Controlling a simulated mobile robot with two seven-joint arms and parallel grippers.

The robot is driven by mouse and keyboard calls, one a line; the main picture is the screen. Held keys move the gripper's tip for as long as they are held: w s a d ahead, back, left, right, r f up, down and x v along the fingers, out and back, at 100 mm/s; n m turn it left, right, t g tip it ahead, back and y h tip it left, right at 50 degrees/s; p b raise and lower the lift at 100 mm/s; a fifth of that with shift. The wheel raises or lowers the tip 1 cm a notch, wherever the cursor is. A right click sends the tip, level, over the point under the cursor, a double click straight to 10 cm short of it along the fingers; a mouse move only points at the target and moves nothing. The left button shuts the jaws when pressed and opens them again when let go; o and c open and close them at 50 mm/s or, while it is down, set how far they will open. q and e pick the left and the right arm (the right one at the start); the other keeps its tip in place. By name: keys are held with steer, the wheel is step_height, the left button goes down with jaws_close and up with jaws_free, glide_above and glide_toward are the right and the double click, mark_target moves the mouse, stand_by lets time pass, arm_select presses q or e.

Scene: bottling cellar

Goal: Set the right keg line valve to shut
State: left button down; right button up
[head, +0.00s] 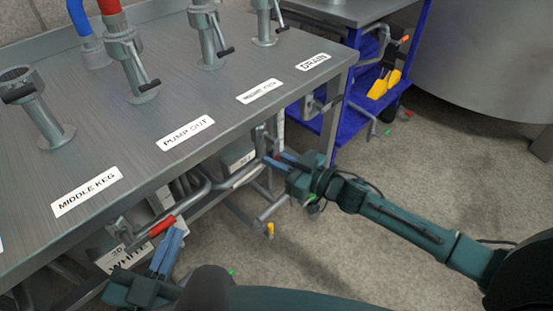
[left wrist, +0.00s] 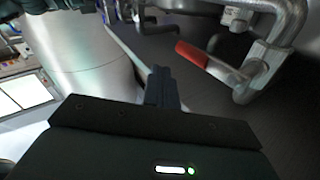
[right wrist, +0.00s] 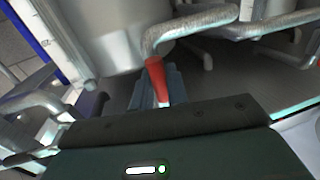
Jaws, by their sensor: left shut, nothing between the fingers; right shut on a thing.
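Pipework with red-handled valves runs under the front edge of the steel bench (head: 200,85). My right gripper (head: 277,160) is shut on a red valve handle; in the right wrist view this handle (right wrist: 156,78) stands between the fingers (right wrist: 172,85), on a bent grey metal arm. My left gripper (head: 170,248) is shut and empty. It is just below another red handle (head: 162,226), which also shows in the left wrist view (left wrist: 192,54), apart from the fingers (left wrist: 160,85).
On the bench top are labels "MIDDLE KEG" (head: 87,191), "PUMP OUT" (head: 186,132) and "DRAIN" (head: 313,62), with several upright metal fittings. A blue cart (head: 352,122) stands behind the bench's right end. The floor (head: 430,150) to the right is mostly clear.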

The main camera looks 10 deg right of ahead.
jaws_close()
